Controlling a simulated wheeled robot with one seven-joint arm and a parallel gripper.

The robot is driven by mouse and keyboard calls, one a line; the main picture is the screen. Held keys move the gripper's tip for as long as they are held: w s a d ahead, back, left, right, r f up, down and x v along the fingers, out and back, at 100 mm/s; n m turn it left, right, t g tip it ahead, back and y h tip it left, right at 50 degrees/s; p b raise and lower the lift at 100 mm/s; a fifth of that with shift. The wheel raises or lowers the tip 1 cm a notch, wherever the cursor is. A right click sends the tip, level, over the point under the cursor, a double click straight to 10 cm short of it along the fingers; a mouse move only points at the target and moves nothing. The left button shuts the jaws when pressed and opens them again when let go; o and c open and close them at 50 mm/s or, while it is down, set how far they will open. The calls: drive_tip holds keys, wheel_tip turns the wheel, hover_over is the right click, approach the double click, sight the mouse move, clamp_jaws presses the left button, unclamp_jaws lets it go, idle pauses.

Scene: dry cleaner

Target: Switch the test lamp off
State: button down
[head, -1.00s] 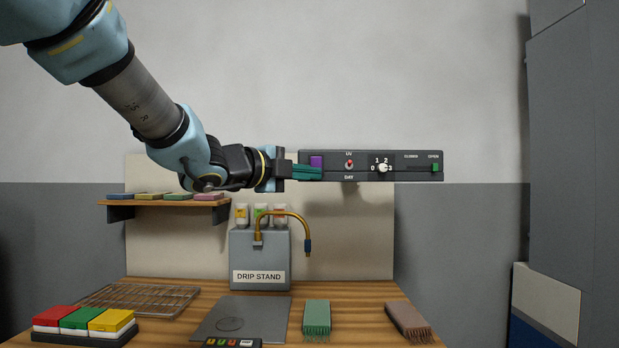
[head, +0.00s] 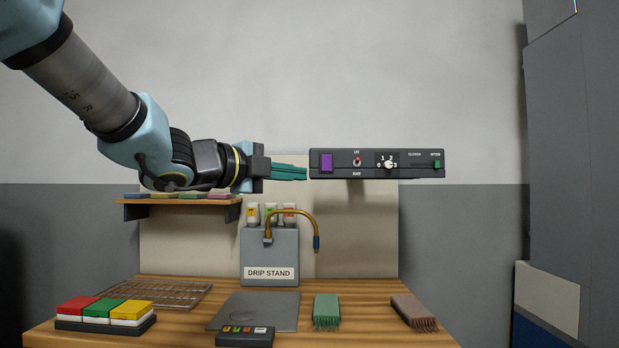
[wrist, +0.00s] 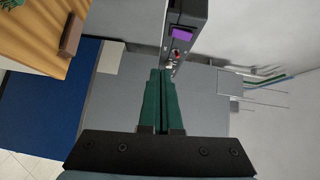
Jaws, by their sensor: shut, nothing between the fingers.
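A dark control panel (head: 375,172) is on the back wall. It carries a purple square (head: 326,162), a red-and-white toggle (head: 357,161) between UV and DAY, a white knob (head: 389,162) marked 0 to 3, and a green slider (head: 436,164) near OPEN. I cannot tell which part is the test lamp. My gripper (head: 305,173) is shut and empty, its green fingers just left of the panel in the head view. In the wrist view the fingertips (wrist: 162,75) point toward the panel; the purple square (wrist: 182,35) and toggle (wrist: 176,53) show beyond them.
Below are a drip stand (head: 270,258) with a curved brass spout, a wooden table (head: 190,320), two brushes, a wire rack, coloured blocks and a small button box (head: 245,337). A wooden shelf (head: 180,200) is under my arm. Tall grey cabinets (head: 565,150) stand right.

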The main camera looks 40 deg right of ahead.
drive_tip(key=shift+s+a+f, duration=0.15)
drive_tip(key=shift+a, duration=1.15)
